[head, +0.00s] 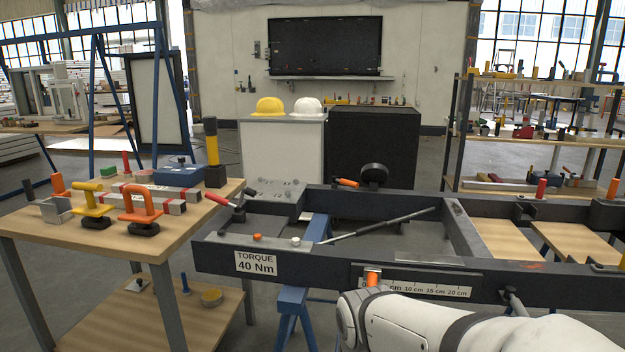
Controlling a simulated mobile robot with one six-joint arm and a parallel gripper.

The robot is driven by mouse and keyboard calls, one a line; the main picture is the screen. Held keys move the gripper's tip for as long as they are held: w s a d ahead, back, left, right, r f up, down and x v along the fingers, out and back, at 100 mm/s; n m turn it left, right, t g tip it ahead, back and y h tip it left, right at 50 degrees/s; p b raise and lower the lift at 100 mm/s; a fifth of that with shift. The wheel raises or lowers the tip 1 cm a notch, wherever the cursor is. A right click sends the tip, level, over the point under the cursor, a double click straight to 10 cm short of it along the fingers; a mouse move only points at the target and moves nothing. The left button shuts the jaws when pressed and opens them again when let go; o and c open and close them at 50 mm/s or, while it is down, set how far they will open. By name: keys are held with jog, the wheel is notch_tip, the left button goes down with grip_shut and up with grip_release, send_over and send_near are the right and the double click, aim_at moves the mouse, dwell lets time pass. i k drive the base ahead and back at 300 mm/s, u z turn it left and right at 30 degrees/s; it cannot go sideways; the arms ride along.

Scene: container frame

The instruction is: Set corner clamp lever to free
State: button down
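The dark steel container frame (215,256) stands in front of me, with a plate reading "TORQUE 40 Nm" (256,263) on its near rail. At its left corner is a clamp with a red-handled lever (216,199); the handle points up and left from a dark body (239,214). Another lever with an orange handle (346,182) lies nearly flat on the far rail. I cannot tell from the picture which is the corner clamp or how its lever is set. My white arm crosses the bottom right; my gripper is not in view.
A wooden workbench (100,245) with handled tools stands at the left, close to the frame's corner. A long bar (380,225) lies slanted across the frame. A blue trestle (291,300) supports it. A shelf rack (455,130) stands at the back right.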

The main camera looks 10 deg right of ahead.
aim_at(352, 184)
jog(key=z, duration=2.75)
jog(key=k, duration=1.25)
jog(key=u, duration=2.05)
jog(key=i, duration=1.05)
